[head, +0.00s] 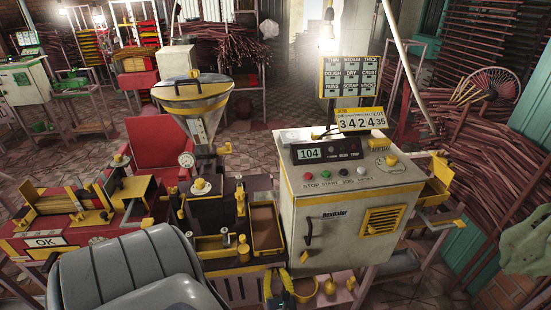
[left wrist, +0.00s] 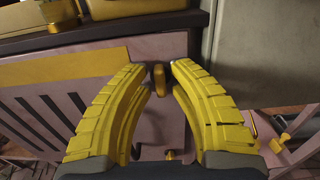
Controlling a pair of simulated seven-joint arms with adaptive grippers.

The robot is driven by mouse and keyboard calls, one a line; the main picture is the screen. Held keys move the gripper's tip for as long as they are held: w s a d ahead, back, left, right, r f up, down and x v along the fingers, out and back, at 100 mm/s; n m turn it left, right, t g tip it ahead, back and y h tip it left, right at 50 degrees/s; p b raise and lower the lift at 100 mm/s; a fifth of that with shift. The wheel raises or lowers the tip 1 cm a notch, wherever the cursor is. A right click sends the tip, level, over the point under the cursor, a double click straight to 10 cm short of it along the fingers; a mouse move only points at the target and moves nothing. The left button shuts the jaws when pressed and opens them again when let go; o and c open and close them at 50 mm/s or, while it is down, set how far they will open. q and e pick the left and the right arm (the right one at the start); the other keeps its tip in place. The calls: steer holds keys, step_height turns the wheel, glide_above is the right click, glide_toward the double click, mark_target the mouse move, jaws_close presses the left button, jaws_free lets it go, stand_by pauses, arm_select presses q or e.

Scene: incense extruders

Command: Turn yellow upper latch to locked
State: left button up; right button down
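My left gripper (head: 276,280) is at the bottom middle of the head view, below the bench front and left of the grey cabinet. In the left wrist view its two yellow fingers (left wrist: 161,68) are apart. A small upright yellow piece (left wrist: 158,75) shows between the fingertips, with a gap visible on each side; I cannot tell for sure whether it is the upper latch. Another small yellow part (head: 303,257) sits low on the cabinet front, below a black handle (head: 308,232). No latch label is readable. My right gripper is not in view.
The grey cabinet (head: 345,205) with buttons and a display stands just right of the gripper. A bench with yellow-edged trays (head: 266,230) and a funnel extruder (head: 200,105) stands above and left. A pink slatted frame (left wrist: 60,105) lies behind the fingers.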

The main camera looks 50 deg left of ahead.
arm_select(q)
steer(key=shift+w+a, duration=0.15)
steer(key=shift+a, duration=0.1)
steer(key=shift+c, duration=0.4)
jaws_close()
